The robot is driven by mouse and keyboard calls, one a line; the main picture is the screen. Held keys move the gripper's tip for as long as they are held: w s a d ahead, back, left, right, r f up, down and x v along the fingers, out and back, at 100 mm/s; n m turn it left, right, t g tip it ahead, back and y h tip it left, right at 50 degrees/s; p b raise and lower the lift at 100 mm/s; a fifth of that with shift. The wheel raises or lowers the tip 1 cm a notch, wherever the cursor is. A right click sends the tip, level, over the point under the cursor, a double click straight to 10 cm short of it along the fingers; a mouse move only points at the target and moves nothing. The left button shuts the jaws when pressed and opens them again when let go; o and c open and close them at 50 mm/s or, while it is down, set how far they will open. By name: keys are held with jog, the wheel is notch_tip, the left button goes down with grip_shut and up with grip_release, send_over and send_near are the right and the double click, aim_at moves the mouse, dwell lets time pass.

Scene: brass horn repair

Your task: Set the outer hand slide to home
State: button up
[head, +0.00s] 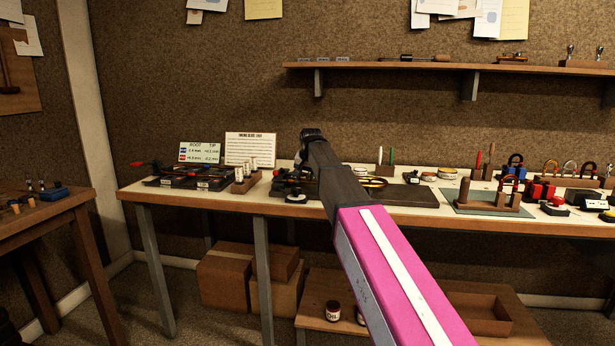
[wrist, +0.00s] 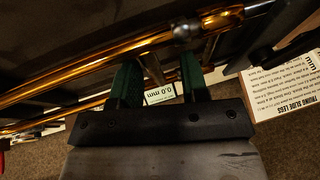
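In the wrist view, polished brass slide tubes (wrist: 110,62) run slantwise from lower left to upper right; I cannot tell which belong to the outer hand slide. My gripper (wrist: 160,75) has two green-padded fingers held apart, with a clear gap between them. The fingertips are close to the tubes, and I cannot tell if they touch. A small label reading 0.0 mm (wrist: 160,94) shows through the gap. In the head view, my dark wrist hides much of the fixture behind it, and the fingertips are not visible.
A printed card about truing slide legs (wrist: 288,88) lies right of my gripper in the wrist view; it stands at the bench back in the head view (head: 250,149). Dark trays (head: 190,180) sit at left. A green mat (head: 487,203) with wooden blocks lies at right. A shelf (head: 440,68) hangs above.

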jog(key=shift+d+r, duration=0.1)
jog(key=v, duration=1)
jog(key=shift+s+r, duration=0.15)
jog(key=shift+r, duration=0.1)
